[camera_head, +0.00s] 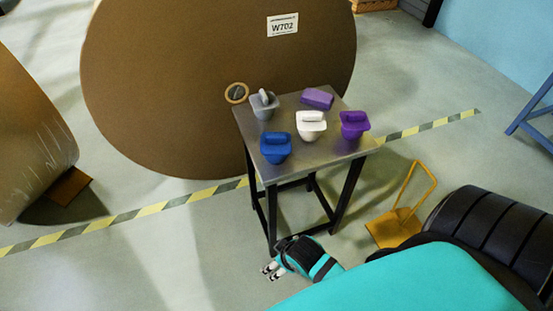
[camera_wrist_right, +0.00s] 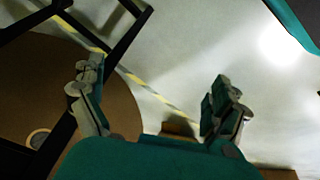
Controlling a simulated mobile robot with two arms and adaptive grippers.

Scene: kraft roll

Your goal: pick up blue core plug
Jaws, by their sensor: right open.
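The blue core plug (camera_head: 276,151) sits on the front left part of a small metal-topped table (camera_head: 336,152) in the head view. It is a tapered cup shape with a raised grip bar on top. My right gripper (camera_head: 269,271) is low in front of the table, below the tabletop and well apart from the plug. In the right wrist view the right gripper (camera_wrist_right: 158,88) has its two fingers spread wide with nothing between them. The plug does not show in the wrist view. My left gripper is not in view.
A large brown roll (camera_head: 170,90) stands close behind. A yellow-framed stand (camera_head: 396,226) is right of the table. Floor at front left is clear.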

